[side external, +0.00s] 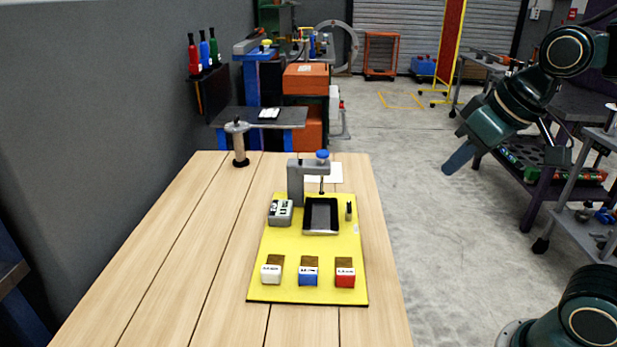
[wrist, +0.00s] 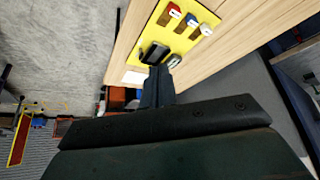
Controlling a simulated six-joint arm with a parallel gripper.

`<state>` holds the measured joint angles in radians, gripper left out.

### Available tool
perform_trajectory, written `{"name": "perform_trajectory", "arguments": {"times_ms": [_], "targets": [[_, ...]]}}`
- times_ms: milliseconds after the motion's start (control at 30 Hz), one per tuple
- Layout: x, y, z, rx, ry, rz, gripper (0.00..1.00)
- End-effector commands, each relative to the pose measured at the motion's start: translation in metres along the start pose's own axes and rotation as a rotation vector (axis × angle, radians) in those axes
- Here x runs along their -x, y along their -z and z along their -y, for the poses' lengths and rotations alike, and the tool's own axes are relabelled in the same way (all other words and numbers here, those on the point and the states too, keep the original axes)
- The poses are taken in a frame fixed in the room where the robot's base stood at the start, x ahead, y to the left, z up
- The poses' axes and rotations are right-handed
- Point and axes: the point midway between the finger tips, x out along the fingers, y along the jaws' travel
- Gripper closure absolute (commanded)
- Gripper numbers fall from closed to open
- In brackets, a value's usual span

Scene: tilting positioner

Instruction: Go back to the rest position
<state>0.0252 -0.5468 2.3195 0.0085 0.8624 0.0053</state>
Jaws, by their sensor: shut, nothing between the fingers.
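My gripper (side external: 458,160) is at the right in the side view, in the air beyond the table's right edge, well apart from the yellow board. In the wrist view my gripper (wrist: 156,72) is shut, with nothing held. The yellow board (side external: 265,245) lies on the wooden table (side external: 190,260). It bears a grey clamp frame with a blue knob (side external: 322,155), a black tray (side external: 306,230) and a grey box (side external: 281,213). A white block (side external: 271,273), a blue block (side external: 308,276) and a red block (side external: 345,277) stand in a row at its front.
A grey wall (side external: 80,120) runs along the left. A purple cart (side external: 535,190) and a grey shelf cart (side external: 585,235) stand at the right.

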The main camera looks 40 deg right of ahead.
Motion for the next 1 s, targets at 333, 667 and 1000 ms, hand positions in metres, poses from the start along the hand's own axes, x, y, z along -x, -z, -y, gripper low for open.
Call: {"name": "perform_trajectory", "arguments": {"times_ms": [333, 667, 1000], "targets": [[0.002, -0.068, 0.005, 0.032, 0.016, 0.013, 1.0], [0.001, -0.074, 0.005, 0.035, 0.018, 0.016, 1.0], [0.001, -0.074, 0.005, 0.034, 0.018, 0.015, 1.0]]}}
